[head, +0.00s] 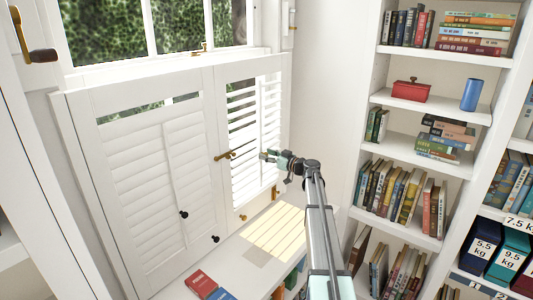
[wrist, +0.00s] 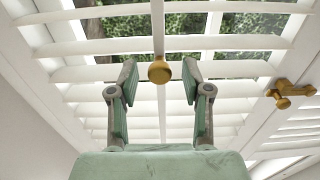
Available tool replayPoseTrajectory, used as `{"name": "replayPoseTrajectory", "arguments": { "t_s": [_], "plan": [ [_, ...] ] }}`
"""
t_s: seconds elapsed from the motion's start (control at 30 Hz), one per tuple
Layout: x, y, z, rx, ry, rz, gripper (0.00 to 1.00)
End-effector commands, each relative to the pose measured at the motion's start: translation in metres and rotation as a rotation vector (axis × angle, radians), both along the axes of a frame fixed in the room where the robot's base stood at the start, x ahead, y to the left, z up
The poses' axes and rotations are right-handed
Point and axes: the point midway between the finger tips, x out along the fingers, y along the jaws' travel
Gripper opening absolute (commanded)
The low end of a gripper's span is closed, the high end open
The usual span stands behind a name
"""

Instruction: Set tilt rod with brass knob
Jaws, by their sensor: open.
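The tilt rod (wrist: 158,22) is a white upright bar in front of the right shutter panel's slats. Its round brass knob (wrist: 159,72) shows in the wrist view between the two fingertips of my gripper (wrist: 159,68). The fingers are open, with a gap on each side of the knob. How deep the knob sits between them is hard to tell. In the head view my gripper (head: 267,156) is in front of the right panel's slats (head: 243,178) and hides the knob. These slats stand open, with greenery showing between the upper ones.
The left panel (head: 140,190) has closed slats and black knobs (head: 184,214). A brass catch (head: 225,155) sits between the panels; it also shows in the wrist view (wrist: 290,93). A bookcase (head: 420,150) stands right of my arm. A sunlit ledge (head: 272,236) lies below.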

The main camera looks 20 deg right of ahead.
Motion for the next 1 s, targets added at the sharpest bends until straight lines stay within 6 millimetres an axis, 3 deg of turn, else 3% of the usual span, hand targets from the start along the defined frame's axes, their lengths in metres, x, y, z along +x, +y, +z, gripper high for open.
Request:
{"name": "replayPoseTrajectory", "arguments": {
  "t_s": [0.4, 0.53, 0.57, 1.0],
  "plan": [
    [0.006, 0.003, 0.0, 0.0, 0.0, -0.001, 0.49],
    [0.006, 0.003, 0.0, 0.0, 0.0, -0.001, 0.03],
    [0.006, 0.003, 0.0, 0.0, 0.0, 0.0, 0.0],
    [0.006, 0.003, -0.015, 0.0, 0.0, 0.0, 0.0]
  ]
}}
